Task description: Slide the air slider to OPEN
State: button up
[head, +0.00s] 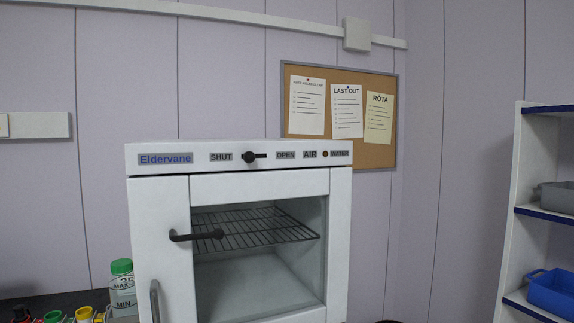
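The air slider (249,157) is a small black knob with a short dark bar to its right. It sits on the white top panel of the Eldervane cabinet (160,172), between the SHUT label (221,157) and the OPEN label (286,155). The round knob is nearer the SHUT label. The AIR label (310,154) is right of OPEN. My gripper is not in view.
A dark horizontal handle (196,236) crosses the cabinet front, before a chamber with a wire rack (260,228). A green-capped bottle (122,285) stands at left. A shelf unit (507,215) with bins is at right. The wall behind has a notice board (340,73).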

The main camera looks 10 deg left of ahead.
aim_at(249, 156)
jog(key=k, duration=1.3)
jog(key=u, duration=0.4)
jog(key=i, duration=1.8)
jog(key=z, duration=0.4)
